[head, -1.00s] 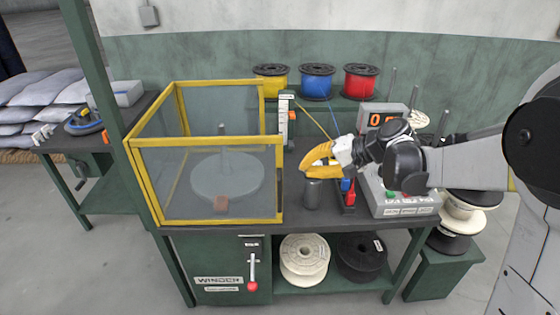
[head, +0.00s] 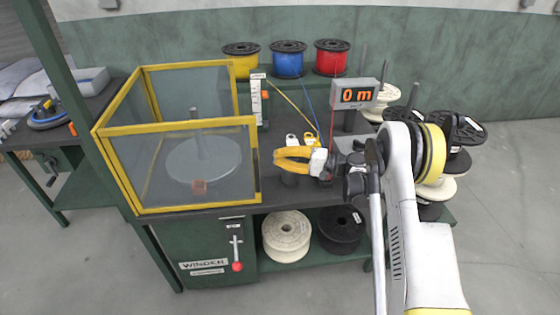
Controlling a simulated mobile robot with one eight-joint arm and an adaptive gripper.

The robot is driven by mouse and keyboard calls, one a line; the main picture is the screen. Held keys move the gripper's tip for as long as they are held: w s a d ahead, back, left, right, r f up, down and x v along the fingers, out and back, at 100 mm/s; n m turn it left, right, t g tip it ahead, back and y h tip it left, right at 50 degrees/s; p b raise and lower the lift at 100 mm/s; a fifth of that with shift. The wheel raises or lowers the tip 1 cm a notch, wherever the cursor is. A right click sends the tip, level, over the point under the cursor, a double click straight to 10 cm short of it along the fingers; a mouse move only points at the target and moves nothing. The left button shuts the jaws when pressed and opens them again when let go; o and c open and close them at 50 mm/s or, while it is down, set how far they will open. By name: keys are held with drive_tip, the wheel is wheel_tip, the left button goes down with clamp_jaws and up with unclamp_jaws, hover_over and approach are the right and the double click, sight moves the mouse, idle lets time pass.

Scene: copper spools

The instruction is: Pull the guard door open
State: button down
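The guard is a yellow-framed box with clear panels (head: 190,127) at the left of the bench. Its front panel stands upright, its right edge meeting the frame near the gauge post; I see no open gap there. A grey turntable disc with a spindle (head: 203,160) shows inside. A small copper-brown block (head: 199,187) shows low behind or on the front panel; I cannot tell which. My gripper (head: 276,156) has yellow fingers pointing left, right of the guard and apart from it. It holds nothing visible.
A gauge post (head: 258,100) stands by the guard's right rear. Yellow (head: 241,62), blue (head: 288,60) and red spools (head: 331,58) sit behind. A display (head: 356,95) reads 0 m. A red-knobbed lever (head: 237,250) is below.

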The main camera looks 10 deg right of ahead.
drive_tip(key=s+a+b, duration=0.2)
drive_tip(key=a+b, duration=0.1)
drive_tip(key=a, duration=0.3)
drive_tip(key=shift+a+b, duration=0.15)
drive_tip(key=shift+b, duration=0.2)
